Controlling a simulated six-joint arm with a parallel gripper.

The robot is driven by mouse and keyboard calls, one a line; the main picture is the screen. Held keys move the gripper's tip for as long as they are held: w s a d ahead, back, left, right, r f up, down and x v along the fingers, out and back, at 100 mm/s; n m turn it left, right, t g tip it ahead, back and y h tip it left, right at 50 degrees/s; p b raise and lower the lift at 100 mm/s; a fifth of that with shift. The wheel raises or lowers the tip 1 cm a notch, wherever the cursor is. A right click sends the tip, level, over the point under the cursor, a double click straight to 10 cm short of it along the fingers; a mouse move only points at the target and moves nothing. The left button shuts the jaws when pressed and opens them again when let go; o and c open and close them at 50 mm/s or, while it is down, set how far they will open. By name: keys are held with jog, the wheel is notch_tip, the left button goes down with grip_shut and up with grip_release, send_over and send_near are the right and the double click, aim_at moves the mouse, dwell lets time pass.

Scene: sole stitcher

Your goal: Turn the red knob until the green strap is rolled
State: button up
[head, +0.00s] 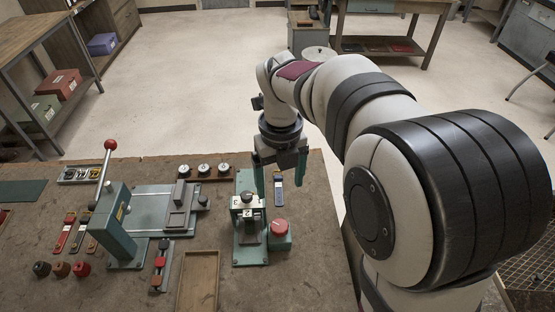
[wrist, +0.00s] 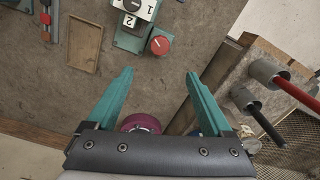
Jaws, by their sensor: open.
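A round red knob (head: 280,227) sits on a small green block beside a green device (head: 250,245) with numbered white faces. The knob also shows in the wrist view (wrist: 160,44), near the top middle. My gripper (head: 279,176) has green fingers, spread apart and empty. It is above the bench, behind the knob in the head view. In the wrist view its fingertips (wrist: 159,75) stand apart, with bare bench between them and the knob beyond. I cannot pick out a strap on the device for certain.
A lever press (head: 118,225) with a red ball handle stands to the left. A grey-green slide fixture (head: 165,208), a wooden tray (head: 198,283) and several dials (head: 204,168) are near it. In the wrist view, a holder with red and black handled tools (wrist: 262,88) is at the right.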

jog(key=n, duration=3.5)
send_near(280, 225)
notch_tip(280, 225, down, 9)
jog(key=shift+r, duration=0.1)
